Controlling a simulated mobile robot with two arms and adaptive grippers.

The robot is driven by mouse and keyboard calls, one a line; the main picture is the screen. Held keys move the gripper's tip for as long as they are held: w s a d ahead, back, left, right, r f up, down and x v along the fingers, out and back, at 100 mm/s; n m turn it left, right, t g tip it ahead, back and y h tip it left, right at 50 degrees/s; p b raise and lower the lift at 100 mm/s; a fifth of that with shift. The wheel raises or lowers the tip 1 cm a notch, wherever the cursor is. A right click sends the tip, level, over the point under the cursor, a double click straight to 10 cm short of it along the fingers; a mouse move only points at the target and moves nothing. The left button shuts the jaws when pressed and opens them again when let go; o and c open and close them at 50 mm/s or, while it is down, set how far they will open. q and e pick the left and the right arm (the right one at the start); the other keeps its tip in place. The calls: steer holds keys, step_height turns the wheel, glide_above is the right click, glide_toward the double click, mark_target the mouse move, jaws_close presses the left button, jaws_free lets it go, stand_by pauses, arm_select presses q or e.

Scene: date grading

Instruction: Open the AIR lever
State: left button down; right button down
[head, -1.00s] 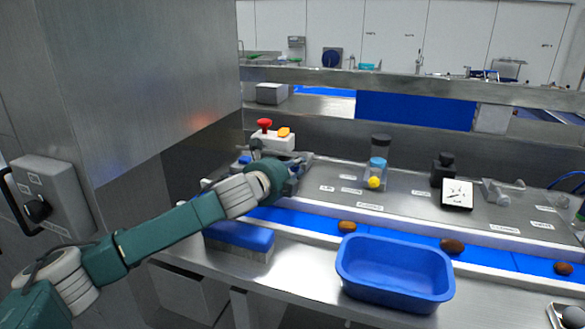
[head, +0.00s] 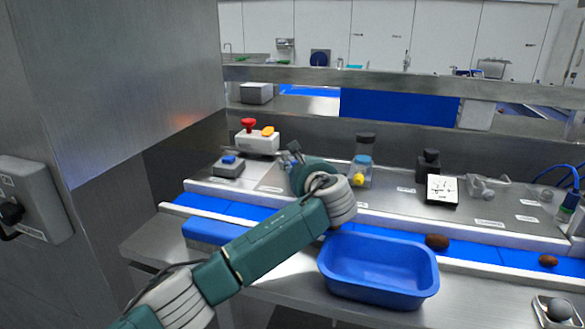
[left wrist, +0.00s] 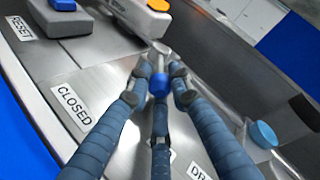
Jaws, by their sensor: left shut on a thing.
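My left gripper (head: 292,158) is over the back panel, between the box with the red button and the jar with the blue lid. In the left wrist view its blue-grey fingers (left wrist: 160,82) are shut around a small lever with a metal bar (left wrist: 157,52) and a blue part between the fingertips. The lever is mostly hidden by the fingers, and no AIR label is readable. A CLOSED label (left wrist: 72,106) lies left of the fingers. Another label beneath them is mostly covered. My right gripper is not in view.
A grey box with a blue RESET button (head: 229,165) and a white box with a red button (head: 257,142) stand left of the gripper. The blue-lidded jar (head: 362,172) stands close on its right. A blue tub (head: 378,290) and the belt with dates (head: 437,242) lie in front.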

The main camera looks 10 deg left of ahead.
arm_select(q)
steer(key=shift+w+d+n+g+y, duration=0.2)
steer(key=shift+d+n+g+y, duration=0.1)
steer(key=shift+n+y, duration=0.4)
steer(key=c, duration=1.8)
jaws_free()
steer(key=shift+c, duration=0.2)
steer(key=shift+v, duration=3.7)
